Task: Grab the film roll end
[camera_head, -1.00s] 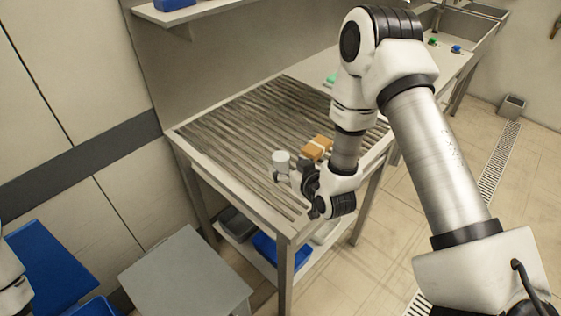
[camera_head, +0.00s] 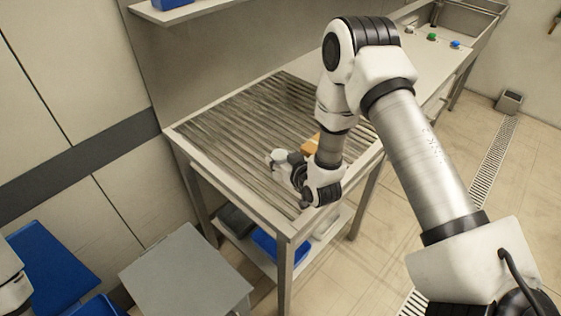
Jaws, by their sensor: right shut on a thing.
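My right gripper (camera_head: 277,163) is over the front part of the slatted conveyor table (camera_head: 245,120). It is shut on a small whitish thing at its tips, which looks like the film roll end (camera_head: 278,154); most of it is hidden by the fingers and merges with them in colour. A brown box (camera_head: 309,146) lies on the slats just behind my right wrist, partly hidden by it. My left gripper is out of view; only a piece of my left arm shows at the left edge.
A grey stand (camera_head: 185,270) and blue crates (camera_head: 50,265) are at the lower left. Bins, one blue (camera_head: 275,247), sit on the table's lower shelf. A wall shelf (camera_head: 190,10) hangs above. Green (camera_head: 431,37) and blue (camera_head: 455,44) items lie by the sink. The back slats are clear.

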